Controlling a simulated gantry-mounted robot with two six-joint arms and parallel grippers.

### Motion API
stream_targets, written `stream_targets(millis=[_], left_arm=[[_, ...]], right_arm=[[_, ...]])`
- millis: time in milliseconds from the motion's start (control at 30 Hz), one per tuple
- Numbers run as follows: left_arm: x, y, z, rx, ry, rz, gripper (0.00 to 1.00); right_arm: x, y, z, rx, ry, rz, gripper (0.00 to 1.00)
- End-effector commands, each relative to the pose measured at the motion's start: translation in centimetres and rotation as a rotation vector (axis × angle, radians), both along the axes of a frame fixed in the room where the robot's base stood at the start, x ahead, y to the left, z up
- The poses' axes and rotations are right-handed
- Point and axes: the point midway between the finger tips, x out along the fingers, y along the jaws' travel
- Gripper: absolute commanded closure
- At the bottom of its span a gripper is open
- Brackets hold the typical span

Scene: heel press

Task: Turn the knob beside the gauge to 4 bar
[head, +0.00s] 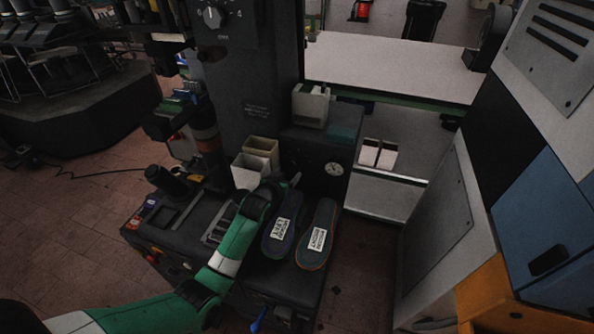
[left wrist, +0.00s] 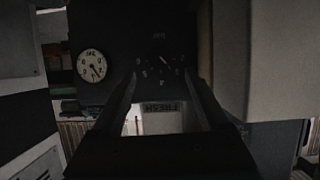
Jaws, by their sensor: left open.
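The gauge (head: 334,169) is a small white dial on the dark front of the press in the head view. In the left wrist view the gauge (left wrist: 91,66) is at the upper left, with a dark needle. Beside it is the dark knob (left wrist: 161,61) with faint pale marks around it; its setting is too dim to read. My right gripper is not in view.
Two insoles with white labels (head: 280,228) (head: 317,238) lie on the press bed below my gripper. Open bins (head: 250,170) stand left of it. Another numbered knob (head: 212,17) is high on the column. A white-topped table (head: 390,70) is behind.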

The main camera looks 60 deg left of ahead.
Motion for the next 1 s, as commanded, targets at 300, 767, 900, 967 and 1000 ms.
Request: stream_targets(millis=[300, 767, 900, 967, 1000], left_arm=[[4.7, 4.1, -3.2, 0.0, -0.001, -0.001, 0.22], [6.2, 5.6, -3.4, 0.001, -0.002, -0.001, 0.22], [6.2, 5.6, -3.4, 0.0, -0.001, -0.001, 0.35], [6.2, 5.6, -3.4, 0.0, -0.001, -0.001, 0.45], [6.2, 5.5, -3.5, 0.0, -0.001, -0.001, 0.53]], right_arm=[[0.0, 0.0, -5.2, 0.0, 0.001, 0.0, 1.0], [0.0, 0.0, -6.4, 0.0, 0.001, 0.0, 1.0], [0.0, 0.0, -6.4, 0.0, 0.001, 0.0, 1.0], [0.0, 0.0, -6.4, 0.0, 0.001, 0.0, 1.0], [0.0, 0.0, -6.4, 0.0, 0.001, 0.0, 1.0]])
